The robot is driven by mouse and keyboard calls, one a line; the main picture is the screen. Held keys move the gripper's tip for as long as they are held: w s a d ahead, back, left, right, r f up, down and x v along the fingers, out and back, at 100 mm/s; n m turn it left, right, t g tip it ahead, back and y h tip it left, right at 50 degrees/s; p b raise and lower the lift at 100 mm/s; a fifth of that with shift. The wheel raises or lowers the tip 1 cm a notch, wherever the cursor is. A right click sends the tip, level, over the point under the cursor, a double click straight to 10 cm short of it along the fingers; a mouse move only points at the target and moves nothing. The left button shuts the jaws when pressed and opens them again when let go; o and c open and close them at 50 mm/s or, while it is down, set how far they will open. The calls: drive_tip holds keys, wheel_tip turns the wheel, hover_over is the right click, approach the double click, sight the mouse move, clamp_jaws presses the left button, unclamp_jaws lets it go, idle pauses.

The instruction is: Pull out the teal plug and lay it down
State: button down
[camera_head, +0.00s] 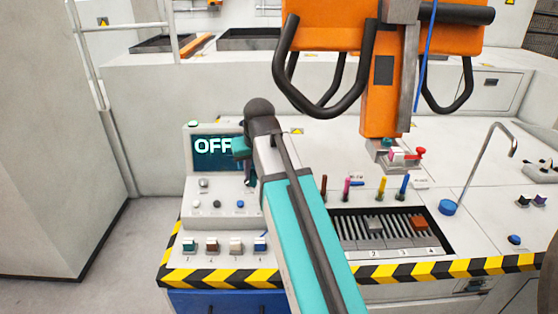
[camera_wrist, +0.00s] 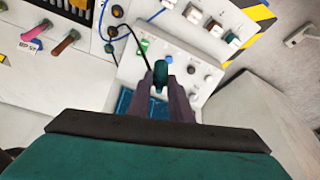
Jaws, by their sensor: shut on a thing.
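The teal plug (camera_wrist: 160,72) shows in the wrist view between the fingertips of my gripper (camera_wrist: 161,84), which is shut on it. A thin black cable (camera_wrist: 139,45) runs up and left from near the plug. The plug appears in front of the light control box; I cannot tell whether it touches a socket. In the head view my arm reaches to the control box with the "OFF" screen (camera_head: 211,153) and hides the plug and the fingertips.
A row of numbered switches (camera_head: 212,246) lies along the striped front edge. Coloured pegs (camera_head: 381,187) and a slotted tray (camera_head: 350,233) are to the right. An orange gantry unit (camera_head: 384,90) with black handles hangs behind. Bare white bench top lies between.

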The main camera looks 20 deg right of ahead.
drive_tip(key=a+f, duration=0.2)
drive_tip(key=a, duration=0.4)
drive_tip(key=shift+a+n, duration=0.3)
drive_tip(key=shift+w+d, duration=0.1)
